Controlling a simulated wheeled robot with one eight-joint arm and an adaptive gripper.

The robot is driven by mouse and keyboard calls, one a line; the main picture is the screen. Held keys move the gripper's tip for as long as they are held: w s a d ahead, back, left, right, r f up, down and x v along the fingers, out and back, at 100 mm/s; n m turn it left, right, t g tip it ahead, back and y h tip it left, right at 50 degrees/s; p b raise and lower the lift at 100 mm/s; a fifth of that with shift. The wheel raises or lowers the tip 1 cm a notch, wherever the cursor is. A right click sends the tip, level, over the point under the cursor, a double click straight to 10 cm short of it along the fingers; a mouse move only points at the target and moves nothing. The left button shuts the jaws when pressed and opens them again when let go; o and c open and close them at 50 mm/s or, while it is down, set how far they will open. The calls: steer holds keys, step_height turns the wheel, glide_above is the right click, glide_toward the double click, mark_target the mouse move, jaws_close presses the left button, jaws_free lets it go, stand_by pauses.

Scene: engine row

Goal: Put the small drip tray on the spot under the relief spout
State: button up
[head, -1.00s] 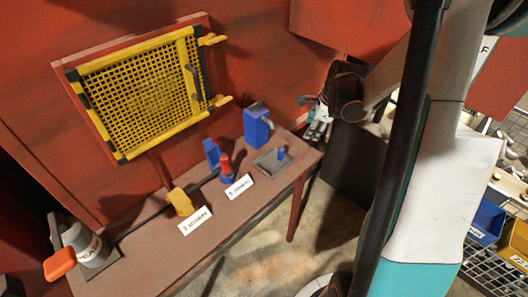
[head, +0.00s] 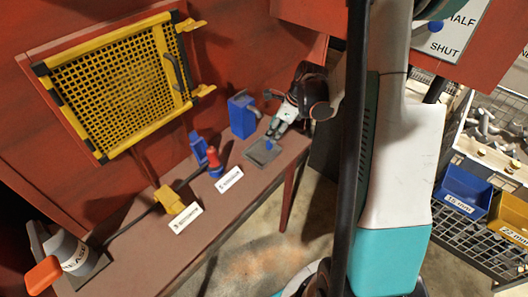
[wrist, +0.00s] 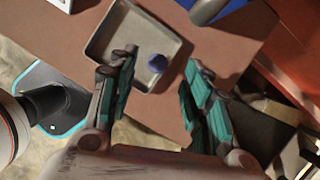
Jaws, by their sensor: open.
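The small drip tray (head: 268,157) is a shallow grey square tray with a blue knob (head: 269,144), lying near the right end of the red-brown bench. It also shows in the wrist view (wrist: 112,27), with the knob (wrist: 157,63) near one edge. My gripper (head: 282,128) is open and empty, just above the tray. In the wrist view the knob lies between my open fingers (wrist: 160,72); the left finger overlaps the tray and the right one is past its rim. A blue block (head: 242,118) with a grey spout stands behind the tray.
On the bench (head: 215,213) stand a red-and-blue piece (head: 215,163), a yellow block (head: 169,199), two white labels and a grease can (head: 70,252). A yellow mesh guard (head: 115,85) hangs behind. Blue and yellow bins (head: 465,190) are at the right.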

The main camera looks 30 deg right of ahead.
mark_target(271, 137)
steer(key=b+x, duration=0.2)
steer(key=x, duration=0.3)
steer(key=shift+s+f, duration=0.1)
steer(key=shift+s, duration=0.05)
jaws_close()
